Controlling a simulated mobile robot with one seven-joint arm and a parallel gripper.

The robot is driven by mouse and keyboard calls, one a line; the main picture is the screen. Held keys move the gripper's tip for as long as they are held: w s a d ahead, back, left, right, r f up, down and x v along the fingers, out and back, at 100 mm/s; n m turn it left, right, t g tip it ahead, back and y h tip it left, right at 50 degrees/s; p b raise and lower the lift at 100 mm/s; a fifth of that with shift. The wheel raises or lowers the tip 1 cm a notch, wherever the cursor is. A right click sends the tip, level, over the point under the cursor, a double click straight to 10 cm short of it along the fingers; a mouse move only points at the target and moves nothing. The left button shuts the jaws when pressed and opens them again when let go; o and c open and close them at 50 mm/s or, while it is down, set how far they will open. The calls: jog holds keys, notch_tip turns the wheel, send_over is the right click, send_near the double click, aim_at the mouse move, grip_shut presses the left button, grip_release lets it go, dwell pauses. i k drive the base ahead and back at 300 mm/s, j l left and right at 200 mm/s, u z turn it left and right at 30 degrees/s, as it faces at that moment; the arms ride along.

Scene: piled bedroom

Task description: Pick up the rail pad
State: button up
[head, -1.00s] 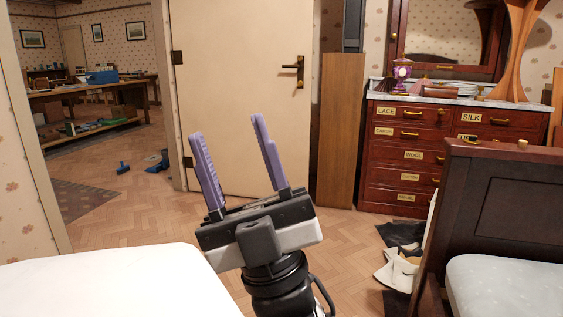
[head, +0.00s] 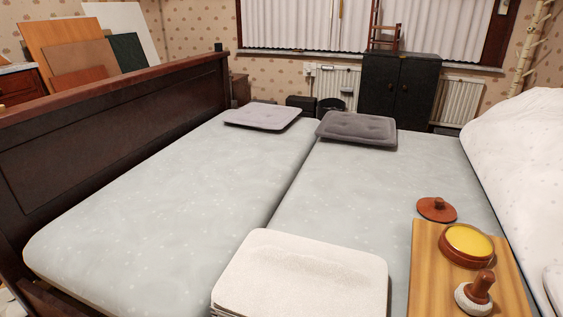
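No thing in view is marked as the rail pad, and I cannot tell which one it is. Several pad-like things lie on the bed (head: 150,205). A pale lilac-grey tufted cushion (head: 262,116) lies flat at the far left. A darker grey tufted cushion (head: 356,129) lies flat to its right. A stack of off-white speckled pads (head: 303,272) is at the near middle, cut by the lower edge. A round white pad with a wooden knob (head: 476,293) rests on a wooden board at the near right. My gripper is out of view.
The wooden board (head: 425,270) also bears a round dish of yellow stuff (head: 467,244). A red-brown knobbed lid (head: 436,209) lies beyond it. A dark footboard (head: 120,125) borders the left. White bedding (head: 520,160) rises at right. The middle of the bed is clear.

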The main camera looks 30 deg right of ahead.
aim_at(474, 298)
jog(key=k+j+z, duration=0.15)
jog(key=k, duration=0.4)
jog(key=l+z, duration=0.1)
jog(key=z, duration=0.3)
jog(key=i+z, duration=0.15)
jog(key=z, duration=0.3)
jog(key=l+z, duration=0.1)
jog(key=z, duration=0.3)
jog(key=i+z, duration=0.2)
jog(key=i+j, duration=0.05)
